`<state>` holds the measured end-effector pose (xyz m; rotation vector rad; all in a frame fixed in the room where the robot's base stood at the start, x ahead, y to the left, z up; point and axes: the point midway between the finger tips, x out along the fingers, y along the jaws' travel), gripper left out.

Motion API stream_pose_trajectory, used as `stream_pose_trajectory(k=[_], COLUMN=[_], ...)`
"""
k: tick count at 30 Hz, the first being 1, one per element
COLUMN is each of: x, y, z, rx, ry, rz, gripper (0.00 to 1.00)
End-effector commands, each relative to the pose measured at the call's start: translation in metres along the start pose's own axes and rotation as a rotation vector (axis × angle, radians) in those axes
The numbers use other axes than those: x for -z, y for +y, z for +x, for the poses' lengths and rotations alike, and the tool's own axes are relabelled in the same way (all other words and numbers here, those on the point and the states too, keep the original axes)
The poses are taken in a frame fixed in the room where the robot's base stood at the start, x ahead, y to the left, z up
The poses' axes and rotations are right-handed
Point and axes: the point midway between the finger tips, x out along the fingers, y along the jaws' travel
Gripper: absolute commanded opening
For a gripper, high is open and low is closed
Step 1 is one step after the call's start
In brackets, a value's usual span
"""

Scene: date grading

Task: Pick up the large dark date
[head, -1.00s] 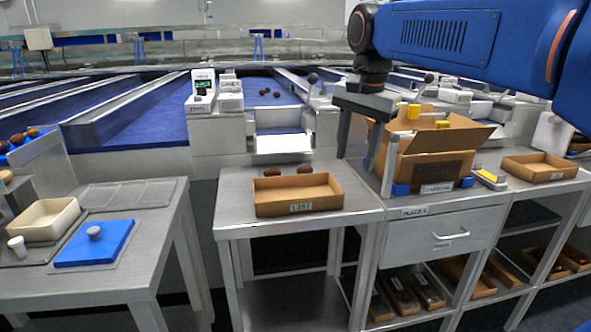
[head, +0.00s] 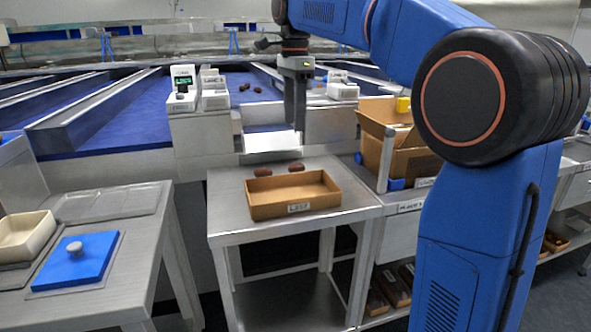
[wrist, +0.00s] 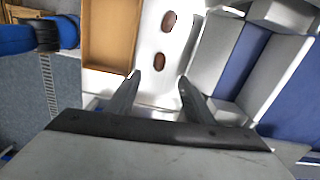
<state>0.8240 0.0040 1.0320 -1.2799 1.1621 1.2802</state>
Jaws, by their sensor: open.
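Two dark brown dates lie on the steel table behind the cardboard tray in the head view: a left one (head: 262,172) and a right one (head: 297,167). The left one looks slightly larger, but the difference is small. In the wrist view the left date shows higher up (wrist: 169,21), and the right date shows closer to my fingers (wrist: 159,62). My gripper (head: 296,127) hangs fingers-down above and behind the right date. In the wrist view its two fingers (wrist: 158,80) are apart with nothing between them.
The shallow cardboard tray (head: 296,212) stands in front of the dates, close to them. Behind are a white chute (head: 271,142) and scales (head: 183,96). An open carton (head: 372,122) stands to the right. A blue board with a knob (head: 78,262) lies on the left table.

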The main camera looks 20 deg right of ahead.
Motion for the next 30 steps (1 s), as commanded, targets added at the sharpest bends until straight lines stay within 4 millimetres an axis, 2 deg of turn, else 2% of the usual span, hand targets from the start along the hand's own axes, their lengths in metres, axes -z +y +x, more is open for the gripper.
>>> stream_pose_trajectory(k=[3, 12, 20, 30], x=[0.0, 0.001, 0.001, 0.006], y=[0.001, 0.001, 0.001, 0.001], z=[0.022, 0.07, 0.087, 0.128], rx=[-0.004, -0.001, 0.0, -0.001], ry=[0.0, 0.0, 0.0, 0.0], rz=[0.0, -0.001, -0.001, -0.002], gripper=[0.48, 0.48, 0.48, 0.48])
